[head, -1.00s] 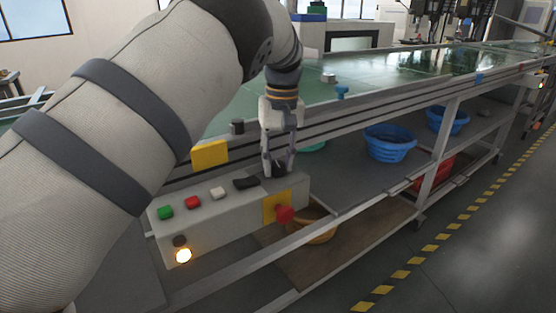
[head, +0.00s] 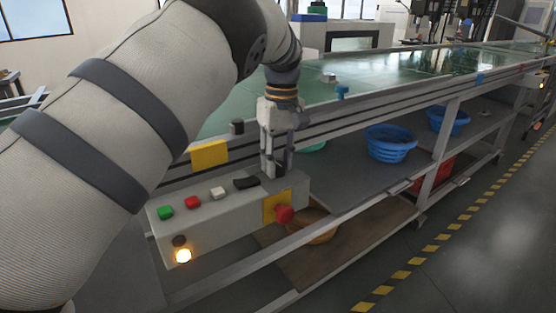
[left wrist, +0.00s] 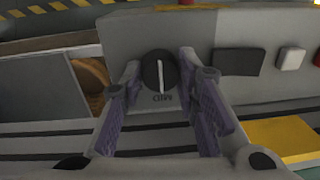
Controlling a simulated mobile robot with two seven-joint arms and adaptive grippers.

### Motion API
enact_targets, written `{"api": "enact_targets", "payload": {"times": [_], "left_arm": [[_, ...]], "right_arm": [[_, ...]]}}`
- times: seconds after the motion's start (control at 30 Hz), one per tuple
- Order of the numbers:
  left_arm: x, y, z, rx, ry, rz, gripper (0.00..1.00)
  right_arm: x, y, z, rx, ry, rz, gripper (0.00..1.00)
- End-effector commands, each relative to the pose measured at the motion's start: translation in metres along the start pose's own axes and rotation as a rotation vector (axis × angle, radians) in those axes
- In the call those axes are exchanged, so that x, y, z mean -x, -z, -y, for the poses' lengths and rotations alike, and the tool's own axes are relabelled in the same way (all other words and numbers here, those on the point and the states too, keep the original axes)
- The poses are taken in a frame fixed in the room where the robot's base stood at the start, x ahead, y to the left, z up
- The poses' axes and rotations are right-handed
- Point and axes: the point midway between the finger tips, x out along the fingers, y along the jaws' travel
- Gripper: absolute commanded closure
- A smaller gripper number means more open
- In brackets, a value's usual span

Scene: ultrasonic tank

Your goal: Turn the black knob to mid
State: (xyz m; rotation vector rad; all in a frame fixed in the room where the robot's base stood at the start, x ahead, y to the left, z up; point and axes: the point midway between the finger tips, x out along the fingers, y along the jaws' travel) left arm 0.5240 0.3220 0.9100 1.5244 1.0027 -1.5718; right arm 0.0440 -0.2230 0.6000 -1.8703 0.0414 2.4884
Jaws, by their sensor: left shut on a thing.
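The black knob (left wrist: 159,72) sits on the grey control box (head: 225,232). It is round, with a white pointer line that looks nearly upright in the left wrist view and a partly readable label beneath. My left gripper (head: 277,173) points down at the box's top near its right end. In the left wrist view its two fingers (left wrist: 160,65) stand on either side of the knob, shut on it. In the head view the fingers hide most of the knob. My right gripper is in neither view.
The box also carries green (head: 166,212), red (head: 193,202) and white (head: 218,193) buttons, a black rocker switch (head: 246,183), a red stop button (head: 285,214) and a lit lamp (head: 183,256). The conveyor rail (head: 330,125) runs close behind the gripper. Blue baskets (head: 390,144) stand on the shelf.

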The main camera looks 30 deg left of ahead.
Motion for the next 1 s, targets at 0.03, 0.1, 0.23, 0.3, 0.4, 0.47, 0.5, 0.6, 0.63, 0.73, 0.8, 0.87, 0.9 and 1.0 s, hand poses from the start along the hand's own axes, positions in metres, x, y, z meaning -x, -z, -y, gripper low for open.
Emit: {"api": "enact_targets", "payload": {"times": [0.03,0.1,0.23,0.3,0.4,0.47,0.5,0.6,0.63,0.73,0.8,0.87,0.9,1.0], "left_arm": [[0.0,0.0,0.0,0.0,-0.001,-0.001,0.99],[0.0,0.0,0.0,0.0,-0.001,-0.001,0.99],[0.0,0.0,0.0,0.0,-0.001,0.0,0.53],[0.0,0.0,0.0,-0.001,-0.001,0.0,0.51],[0.0,0.0,0.0,-0.001,0.0,0.0,0.51],[0.0,0.0,0.0,-0.001,0.0,0.0,0.51],[0.0,0.0,0.0,-0.001,0.0,0.0,0.51],[0.006,0.0,0.0,-0.002,-0.002,-0.001,0.51],[0.011,0.001,-0.001,-0.002,-0.003,-0.001,0.51],[0.036,0.001,-0.001,-0.002,-0.007,-0.004,0.51],[0.058,0.001,-0.001,-0.002,-0.007,-0.004,0.51],[0.076,0.001,-0.001,-0.001,-0.006,-0.004,0.51],[0.086,0.002,-0.001,-0.002,-0.005,-0.003,0.51],[0.104,0.001,-0.001,-0.001,-0.004,-0.001,0.51]], "right_arm": [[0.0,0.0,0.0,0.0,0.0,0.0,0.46],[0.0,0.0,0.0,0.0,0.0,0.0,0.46],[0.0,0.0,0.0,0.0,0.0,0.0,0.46],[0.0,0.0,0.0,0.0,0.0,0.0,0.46],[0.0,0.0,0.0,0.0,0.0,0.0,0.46],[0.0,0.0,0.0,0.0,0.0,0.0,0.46],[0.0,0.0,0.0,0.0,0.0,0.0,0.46],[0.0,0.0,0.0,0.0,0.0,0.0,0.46],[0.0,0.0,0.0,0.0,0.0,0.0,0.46],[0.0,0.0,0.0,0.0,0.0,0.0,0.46],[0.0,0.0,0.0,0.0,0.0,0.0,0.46],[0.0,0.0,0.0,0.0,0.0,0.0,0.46],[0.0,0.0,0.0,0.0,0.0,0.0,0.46],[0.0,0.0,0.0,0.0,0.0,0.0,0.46]]}}
